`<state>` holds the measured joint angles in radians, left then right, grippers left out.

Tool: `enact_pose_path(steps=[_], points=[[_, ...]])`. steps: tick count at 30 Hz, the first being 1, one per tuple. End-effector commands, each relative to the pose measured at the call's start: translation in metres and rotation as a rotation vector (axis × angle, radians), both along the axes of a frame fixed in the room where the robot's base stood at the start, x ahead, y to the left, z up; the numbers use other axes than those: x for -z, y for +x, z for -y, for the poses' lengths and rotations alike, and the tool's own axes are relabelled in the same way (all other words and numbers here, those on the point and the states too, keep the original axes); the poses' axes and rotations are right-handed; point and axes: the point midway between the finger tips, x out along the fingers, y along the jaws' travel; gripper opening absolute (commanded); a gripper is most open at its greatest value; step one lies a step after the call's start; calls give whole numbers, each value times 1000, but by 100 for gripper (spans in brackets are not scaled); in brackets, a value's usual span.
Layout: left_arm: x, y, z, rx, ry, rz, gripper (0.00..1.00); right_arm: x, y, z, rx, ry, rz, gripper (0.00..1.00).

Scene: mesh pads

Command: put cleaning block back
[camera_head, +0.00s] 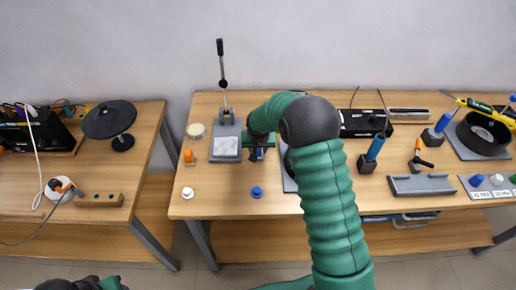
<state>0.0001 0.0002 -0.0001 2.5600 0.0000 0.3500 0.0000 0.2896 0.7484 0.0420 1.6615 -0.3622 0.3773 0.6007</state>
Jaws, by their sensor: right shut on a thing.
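My right gripper (257,153) is over the table, just right of the grey stand, and is shut on a small blue thing (260,154). This may be the cleaning block; most of it is hidden by the gripper. The grey stand (226,125) has an upright lever and a pale square pad (227,146) on its base. My right arm covers the table's middle. Only a dark and green part of my left arm shows at the bottom left edge; its jaws are not visible.
A blue knob (257,192) and a white knob (188,192) stand near the front edge. An orange item (188,157) and a round tin (195,130) are left of the stand. A grey tray (421,185) and a black ring (484,133) are at right.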

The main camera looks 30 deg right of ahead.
Motion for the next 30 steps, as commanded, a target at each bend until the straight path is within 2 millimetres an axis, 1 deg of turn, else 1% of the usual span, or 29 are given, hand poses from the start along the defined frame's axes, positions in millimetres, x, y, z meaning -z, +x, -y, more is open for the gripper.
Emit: enact_pose_path(steps=[1,7,10,11,15,23,25,26,29,30], points=[[-1,0,0,0,0,0,36,5,0,0,0,0,0,0],[0,0,0,0,0,0,36,6,0,0,0,-1,2,0],[2,0,0,0,0,0,36,9,0,0,0,-1,2,0],[1,0,0,0,0,0,36,8,0,0,0,0,2,39],[1,0,0,0,0,0,36,8,0,0,0,-1,1,57],[1,0,0,0,0,0,36,7,0,0,0,0,2,57],[-3,0,0,0,0,0,36,3,0,0,0,0,2,57],[-1,0,0,0,0,0,36,2,-1,0,0,-1,3,57],[0,0,0,0,0,0,36,-14,-6,-3,0,-1,5,57],[0,0,0,0,0,0,36,-23,-9,-5,0,-2,6,57]])
